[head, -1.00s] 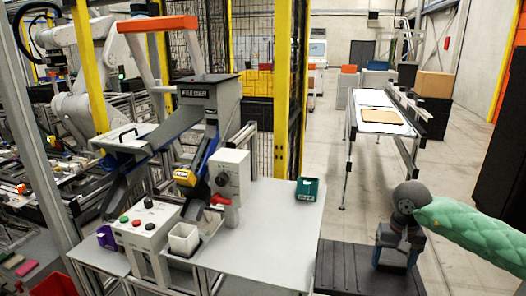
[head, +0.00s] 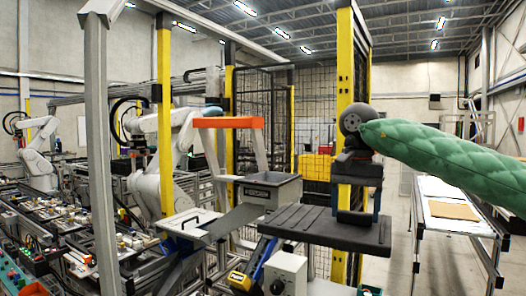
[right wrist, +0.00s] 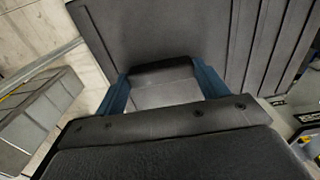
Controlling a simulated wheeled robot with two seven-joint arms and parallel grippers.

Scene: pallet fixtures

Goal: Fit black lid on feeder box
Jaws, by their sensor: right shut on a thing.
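The black lid (head: 312,228) is a flat dark plate with ridges on top. My right gripper (head: 357,210) is shut on its upper side and holds it in the air, roughly level. The feeder box (head: 262,193) is a grey open-topped hopper with a dark label, left of and partly behind the lid in the head view. The lid is apart from the box opening and looks nearer to me. In the right wrist view, the blue fingers of the gripper (right wrist: 162,85) straddle a dark grip on the lid (right wrist: 240,35). My left gripper is not in view.
A yellow post (head: 346,60) and mesh fence stand behind the lid. An orange-topped frame (head: 228,122) rises behind the feeder box. A white control box (head: 286,274) is below the lid. A white table (head: 446,207) with a cardboard piece stands right.

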